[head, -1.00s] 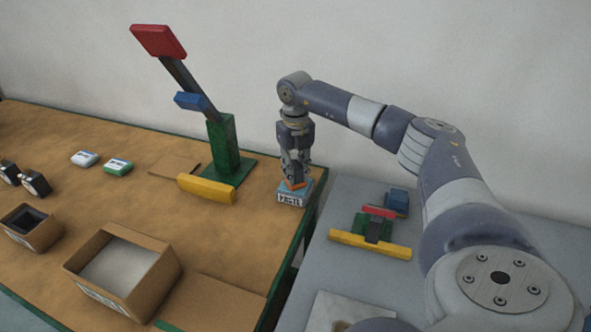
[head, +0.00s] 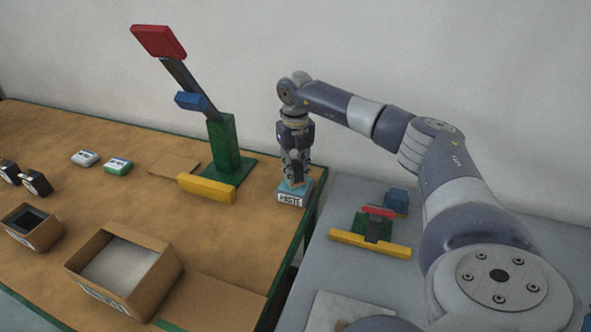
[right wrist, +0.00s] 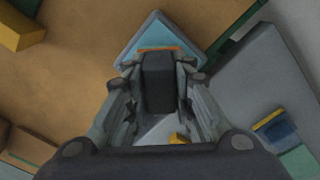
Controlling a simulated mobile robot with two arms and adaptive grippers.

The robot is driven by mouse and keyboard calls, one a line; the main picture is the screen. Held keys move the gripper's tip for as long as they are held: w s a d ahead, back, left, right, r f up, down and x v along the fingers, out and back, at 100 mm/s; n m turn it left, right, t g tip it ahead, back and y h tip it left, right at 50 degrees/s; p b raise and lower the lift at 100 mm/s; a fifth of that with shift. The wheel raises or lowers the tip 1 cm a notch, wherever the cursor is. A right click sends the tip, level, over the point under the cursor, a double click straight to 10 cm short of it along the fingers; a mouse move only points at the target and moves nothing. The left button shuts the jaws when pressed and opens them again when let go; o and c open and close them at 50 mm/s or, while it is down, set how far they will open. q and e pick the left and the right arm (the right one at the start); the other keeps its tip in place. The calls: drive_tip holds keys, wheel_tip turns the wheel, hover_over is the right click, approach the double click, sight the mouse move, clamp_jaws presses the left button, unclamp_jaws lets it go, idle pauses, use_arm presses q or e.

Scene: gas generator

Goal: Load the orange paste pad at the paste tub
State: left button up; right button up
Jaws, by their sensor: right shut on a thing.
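The paste tub (head: 290,197) is a small blue box with a white PASTE label, near the right edge of the wooden table. My right gripper (head: 294,180) points straight down at it, with its fingertips at the tub's open top. In the right wrist view the gripper (right wrist: 158,85) is shut on a dark block. A thin orange edge of the orange paste pad (right wrist: 150,48) shows just beyond that block, over the blue tub (right wrist: 150,30). In the head view the pad is hidden in the tub. My left gripper is not in view.
A green stand (head: 224,145) with a slanted arm, red plate and blue block rises left of the tub, with a yellow bar (head: 207,189) before it. An open cardboard box (head: 165,270) stands in front. A grey table (head: 340,200) with coloured parts lies right.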

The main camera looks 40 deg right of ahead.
sight(295, 165)
wheel_tip(295, 165, up, 7)
drive_tip(key=p, duration=0.6)
drive_tip(key=shift+f, duration=0.1)
idle(0.4)
idle(0.3)
